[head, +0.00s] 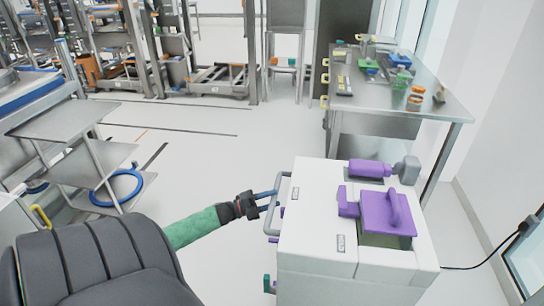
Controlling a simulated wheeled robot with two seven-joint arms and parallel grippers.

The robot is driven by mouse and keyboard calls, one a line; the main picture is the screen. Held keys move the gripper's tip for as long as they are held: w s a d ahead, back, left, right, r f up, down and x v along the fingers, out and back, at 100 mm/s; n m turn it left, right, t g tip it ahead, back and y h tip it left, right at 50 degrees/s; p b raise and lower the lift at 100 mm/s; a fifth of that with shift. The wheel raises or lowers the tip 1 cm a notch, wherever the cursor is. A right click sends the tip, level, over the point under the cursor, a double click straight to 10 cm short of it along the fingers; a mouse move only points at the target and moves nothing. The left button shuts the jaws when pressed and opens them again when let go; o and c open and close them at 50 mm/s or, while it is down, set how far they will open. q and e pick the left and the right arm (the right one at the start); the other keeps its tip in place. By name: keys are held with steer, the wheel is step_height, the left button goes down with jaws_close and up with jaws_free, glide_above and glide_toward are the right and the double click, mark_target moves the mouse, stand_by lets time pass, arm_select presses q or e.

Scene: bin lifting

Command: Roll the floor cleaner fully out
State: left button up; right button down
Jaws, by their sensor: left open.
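The floor cleaner appears to be the boxy white machine (318,240) at lower right, with purple parts on its top. A grey bar handle (268,222) sticks out from its left side. My left gripper (273,200) comes in from the left on a green-sleeved arm. It is open, with its fingertips at the handle. I cannot tell whether the bar lies between the fingers or whether they touch it. My right gripper is not in view. The machine's lower part and wheels are out of frame.
A metal table (400,99) with small coloured items stands behind the machine. A black cord (480,266) runs from the machine to a plug (527,224) on the right wall. A shelf cart (75,122) holding a blue ring (117,204) stands left. The floor (225,155) between is mostly clear.

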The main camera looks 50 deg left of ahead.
arm_select(q)
steer(key=b+v, duration=0.1)
steer(key=v, duration=0.6)
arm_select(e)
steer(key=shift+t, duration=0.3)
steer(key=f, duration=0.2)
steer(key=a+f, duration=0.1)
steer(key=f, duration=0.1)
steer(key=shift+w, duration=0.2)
arm_select(q)
steer(key=shift+s+a, duration=0.1)
steer(key=shift+s, duration=0.05)
